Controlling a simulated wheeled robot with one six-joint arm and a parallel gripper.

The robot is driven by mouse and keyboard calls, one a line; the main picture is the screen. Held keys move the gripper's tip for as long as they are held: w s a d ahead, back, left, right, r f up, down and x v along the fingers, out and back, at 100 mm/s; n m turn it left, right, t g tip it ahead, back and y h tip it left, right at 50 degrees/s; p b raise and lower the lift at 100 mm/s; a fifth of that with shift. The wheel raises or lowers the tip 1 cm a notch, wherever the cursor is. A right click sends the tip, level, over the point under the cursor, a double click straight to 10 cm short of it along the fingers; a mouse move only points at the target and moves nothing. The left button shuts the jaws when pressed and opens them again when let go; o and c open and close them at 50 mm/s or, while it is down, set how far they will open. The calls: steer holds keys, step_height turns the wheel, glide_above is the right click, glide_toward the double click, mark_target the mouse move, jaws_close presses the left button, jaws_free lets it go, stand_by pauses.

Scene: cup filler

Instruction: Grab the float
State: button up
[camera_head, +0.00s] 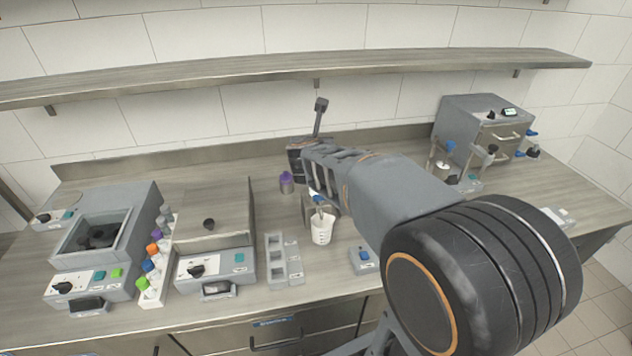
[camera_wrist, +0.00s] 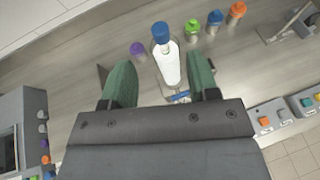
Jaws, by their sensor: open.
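No object in view is plainly recognisable as a float. A tall white container with a blue cap (camera_wrist: 168,62) stands between the green fingers of my gripper (camera_wrist: 160,75) in the wrist view. The fingers are open, with a gap to either side of it. In the head view my gripper (camera_head: 318,190) is over the middle of the counter, partly hidden by my arm. Whether that item is the capped container I cannot tell.
A purple-capped bottle (camera_head: 286,182) stands left of my gripper. A grey rack (camera_head: 283,260), grey machines (camera_head: 215,235) and a wall shelf (camera_head: 300,68) surround the area.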

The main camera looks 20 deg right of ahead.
steer(key=shift+x, duration=4.4)
steer(key=shift+c, duration=0.3)
jaws_close()
